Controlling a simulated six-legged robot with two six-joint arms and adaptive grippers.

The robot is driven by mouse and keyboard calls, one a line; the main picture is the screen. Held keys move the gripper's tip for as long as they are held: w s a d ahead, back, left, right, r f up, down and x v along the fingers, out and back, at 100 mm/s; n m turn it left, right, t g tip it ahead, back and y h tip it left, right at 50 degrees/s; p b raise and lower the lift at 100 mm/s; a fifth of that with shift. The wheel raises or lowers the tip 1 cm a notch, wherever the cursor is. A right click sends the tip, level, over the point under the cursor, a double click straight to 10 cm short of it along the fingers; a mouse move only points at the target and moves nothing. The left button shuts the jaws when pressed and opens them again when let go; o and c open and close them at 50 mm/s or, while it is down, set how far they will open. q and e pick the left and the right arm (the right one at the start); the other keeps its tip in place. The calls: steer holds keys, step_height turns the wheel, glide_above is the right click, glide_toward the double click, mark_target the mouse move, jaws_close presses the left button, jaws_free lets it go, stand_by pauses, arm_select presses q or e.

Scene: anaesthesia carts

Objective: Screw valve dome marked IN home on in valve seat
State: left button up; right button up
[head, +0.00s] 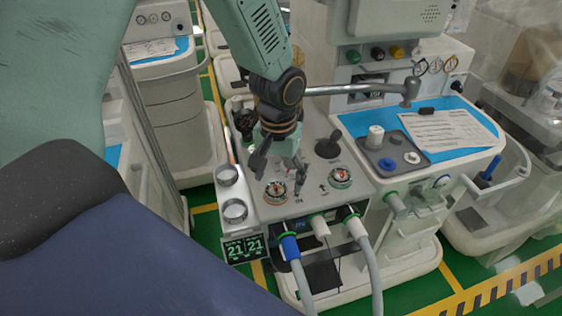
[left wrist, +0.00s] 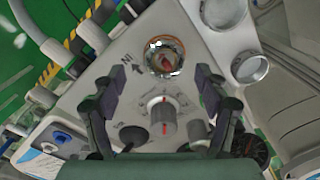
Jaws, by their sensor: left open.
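My left gripper (head: 279,172) is open and hangs over the grey cart top, close to the left of two round valves. That left valve (head: 275,190) has a metallic ring and a red and dark centre. In the left wrist view it shows as a shiny ring (left wrist: 165,57), beyond and between the open fingertips (left wrist: 160,78), with nothing between the fingers. I cannot tell whether a clear dome sits on it. The right valve (head: 340,177) is a similar ring. My right gripper is not in view.
A grey knob (left wrist: 162,118) with a red line stands near the gripper. A dark tray (head: 405,148) on the blue right worktop holds a white cylinder, a blue cap and a white cap. Hoses (head: 299,275) hang at the front. Two silver cups (head: 234,211) sit at the left edge.

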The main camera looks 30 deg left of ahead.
mark_target(274, 183)
arm_select(q)
steer(key=shift+s+a+f, duration=0.1)
steer(key=shift+a+f, duration=0.25)
steer(key=shift+f, duration=0.25)
steer(key=shift+s+a+f, duration=0.1)
steer(key=shift+a+f, duration=0.25)
steer(key=shift+f, duration=0.4)
steer(key=shift+w+d+r, duration=0.15)
steer(key=shift+d, duration=0.6)
steer(key=shift+a+f, duration=0.2)
steer(key=shift+a, duration=0.4)
steer(key=c, duration=0.4)
steer(key=shift+d+r, duration=0.15)
steer(key=shift+d, duration=0.25)
steer(key=c, duration=0.4)
steer(key=shift+a, duration=0.2)
steer(key=c, duration=0.3)
steer(key=o, duration=0.5)
steer(key=c, duration=0.8)
steer(key=m, duration=1.9)
steer(key=shift+g, duration=0.3)
steer(key=m, duration=0.6)
steer(key=o, duration=1)
steer(key=shift+o, duration=0.5)
